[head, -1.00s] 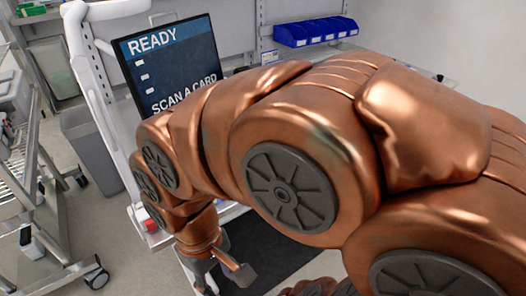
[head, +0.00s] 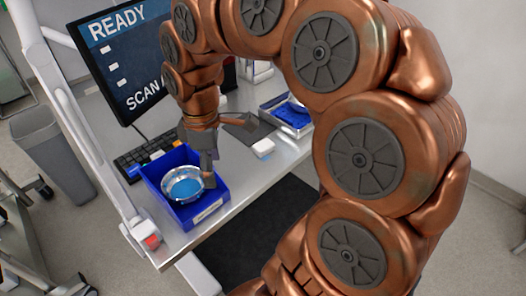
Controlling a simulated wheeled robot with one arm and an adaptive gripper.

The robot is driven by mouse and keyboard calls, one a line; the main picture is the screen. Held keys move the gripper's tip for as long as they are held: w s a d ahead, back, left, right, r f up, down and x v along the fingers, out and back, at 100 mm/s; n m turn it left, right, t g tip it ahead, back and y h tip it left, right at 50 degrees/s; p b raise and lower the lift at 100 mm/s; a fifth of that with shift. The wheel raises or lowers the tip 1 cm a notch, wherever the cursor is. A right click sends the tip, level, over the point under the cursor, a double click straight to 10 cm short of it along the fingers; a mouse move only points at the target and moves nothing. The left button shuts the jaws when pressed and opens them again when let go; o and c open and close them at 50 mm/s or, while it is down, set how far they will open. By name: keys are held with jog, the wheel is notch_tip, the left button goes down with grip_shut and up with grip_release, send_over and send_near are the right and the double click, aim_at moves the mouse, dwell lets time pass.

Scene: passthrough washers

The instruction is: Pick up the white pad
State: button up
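A small white block-like item (head: 263,147), which looks like the white pad, lies on the metal table near its front edge. My gripper (head: 209,178) points down at the right side of a blue bin (head: 215,199), to the left of the white item and apart from it. The bin holds a round metal dish (head: 172,190) with blue inside. The gripper's fingers are small and partly overlap the bin, so I cannot tell how far apart they are or whether they touch the dish.
A black keyboard (head: 130,164) and a monitor (head: 122,60) reading "READY" stand behind and left of the bin. A metal tray with blue contents (head: 291,115) sits farther right. A white post (head: 85,130) rises at the table's left. Bare tabletop (head: 240,170) lies right of the bin.

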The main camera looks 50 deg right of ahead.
jog(key=w+d+f+n+b, duration=0.1)
jog(key=w+d+n, duration=0.2)
jog(key=w+d, duration=0.25)
jog(key=n+b, duration=0.2)
jog(key=n, duration=0.2)
send_over(264, 144)
jog(key=shift+t, duration=0.3)
notch_tip(264, 144, down, 6)
jog(key=shift+d+r, duration=0.1)
jog(key=shift+r, duration=0.05)
jog(key=shift+d+f, duration=0.15)
jog(key=shift+f, duration=0.35)
jog(key=shift+a+f+p, duration=0.2)
jog(key=shift+f+p, duration=0.4)
jog(key=shift+f, duration=1.1)
jog(key=shift+a+f+p, duration=0.15)
jog(key=shift+f+p, duration=0.4)
jog(key=shift+f, duration=1.15)
jog(key=c, duration=1.1)
